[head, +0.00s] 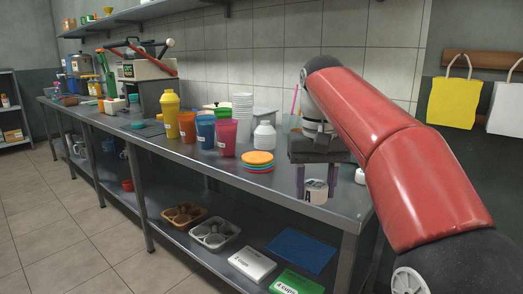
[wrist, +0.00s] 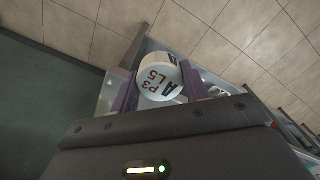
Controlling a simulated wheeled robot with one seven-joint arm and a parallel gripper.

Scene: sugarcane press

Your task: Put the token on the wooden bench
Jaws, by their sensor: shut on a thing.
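My gripper (head: 316,185) is shut on the token (head: 315,192), a short white cylinder with dark lettering, at the right end of the metal counter (head: 165,140). In the wrist view the token (wrist: 160,80) sits between the two purple fingers of my gripper (wrist: 158,88), its lettered face towards the camera. In the head view the token seems to be just above or at the counter top; I cannot tell if it touches. No wooden bench can be made out in either view.
A stack of coloured lids (head: 257,159), a red cup (head: 226,138) and a white bottle (head: 264,138) stand left of my gripper. A lower shelf (head: 185,200) holds trays and boxes. Yellow (head: 452,103) and white (head: 506,108) bags hang at right. The tiled floor (head: 60,225) at left is clear.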

